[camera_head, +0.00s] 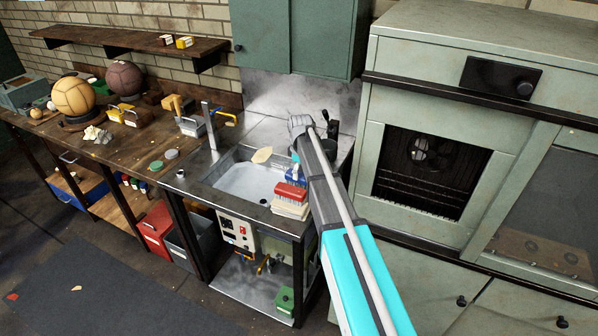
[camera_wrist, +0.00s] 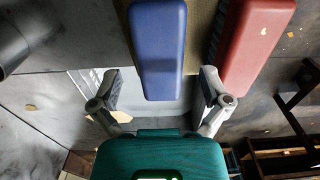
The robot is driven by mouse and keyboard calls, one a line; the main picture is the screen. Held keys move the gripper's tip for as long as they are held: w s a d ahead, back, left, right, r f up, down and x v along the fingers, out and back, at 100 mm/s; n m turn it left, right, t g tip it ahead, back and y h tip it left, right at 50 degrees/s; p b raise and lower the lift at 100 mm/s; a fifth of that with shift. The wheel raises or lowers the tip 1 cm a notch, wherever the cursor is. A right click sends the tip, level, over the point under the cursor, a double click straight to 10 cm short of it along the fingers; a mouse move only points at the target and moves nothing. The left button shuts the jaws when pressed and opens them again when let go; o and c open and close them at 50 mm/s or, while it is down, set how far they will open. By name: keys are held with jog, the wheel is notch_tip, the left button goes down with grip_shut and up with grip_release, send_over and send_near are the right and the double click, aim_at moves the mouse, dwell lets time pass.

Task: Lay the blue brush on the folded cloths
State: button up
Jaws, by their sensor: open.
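The blue brush (camera_wrist: 158,50) lies straight ahead in the wrist view, its near end between the fingers of my gripper (camera_wrist: 160,84). My gripper is open, and no contact with the brush is visible. A red brush (camera_wrist: 258,38) lies to the right of the blue one, outside the fingers. In the head view the blue brush (camera_head: 296,175) is at the sink's right edge, partly hidden by my arm, just behind the red brush (camera_head: 291,191). My gripper is hidden there.
The sink basin (camera_head: 243,184) is left of the brushes, with a beige piece (camera_head: 262,155) at its back edge. A cluttered wooden bench (camera_head: 128,153) stands left with leather balls (camera_head: 73,96). An oven (camera_head: 423,170) stands close on the right.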

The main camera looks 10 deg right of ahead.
aim_at(301, 175)
jog(key=shift+r+p, duration=3.7)
jog(key=shift+r, duration=0.35)
jog(key=shift+s, duration=0.15)
jog(key=s+m, duration=1)
jog(key=s, duration=1.9)
jog(key=shift+a+m, duration=0.25)
jog(key=shift+m, duration=0.15)
